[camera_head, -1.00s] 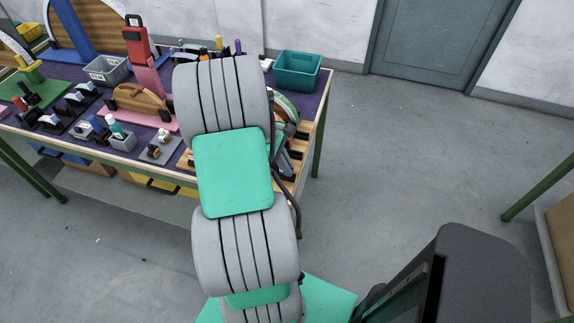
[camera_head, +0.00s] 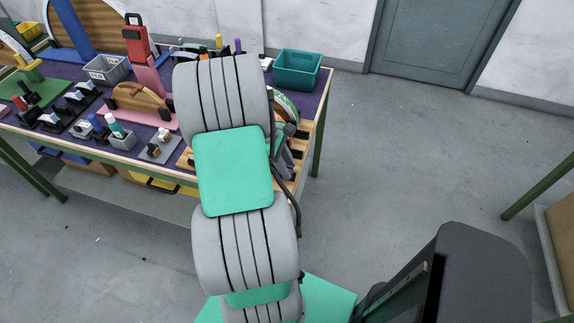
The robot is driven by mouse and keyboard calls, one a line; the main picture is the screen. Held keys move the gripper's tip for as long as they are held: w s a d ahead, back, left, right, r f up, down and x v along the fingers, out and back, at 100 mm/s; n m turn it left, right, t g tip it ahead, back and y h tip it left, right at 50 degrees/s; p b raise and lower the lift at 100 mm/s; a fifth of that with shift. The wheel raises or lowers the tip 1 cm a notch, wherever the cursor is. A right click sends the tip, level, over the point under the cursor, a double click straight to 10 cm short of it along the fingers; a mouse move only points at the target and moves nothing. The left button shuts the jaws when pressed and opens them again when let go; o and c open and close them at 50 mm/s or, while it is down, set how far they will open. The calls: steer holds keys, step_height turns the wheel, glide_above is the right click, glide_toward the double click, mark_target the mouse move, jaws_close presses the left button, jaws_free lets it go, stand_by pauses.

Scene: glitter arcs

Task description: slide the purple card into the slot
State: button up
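My arm's grey and green links stand in front of the right part of the workbench and cover much of it. I cannot make out my gripper; it is hidden behind the arm. I cannot pick out the purple card or the slot for certain. A small upright purple thing (camera_head: 238,46) shows at the back of the bench, just above the arm, but it looks more like a handle or pen than a card.
The bench (camera_head: 64,72) has a dark purple top. A teal bin (camera_head: 298,69) stands at its back right corner, a grey basket (camera_head: 107,70) further left. A red block (camera_head: 136,38), a wooden arch (camera_head: 143,100) and several small fixtures crowd the left.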

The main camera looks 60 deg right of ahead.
steer(key=shift+o, duration=0.2)
steer(key=o, duration=0.4)
steer(key=shift+c, duration=0.2)
step_height(320, 180, up, 8)
steer(key=p, duration=0.8)
steer(key=shift+r, duration=0.1)
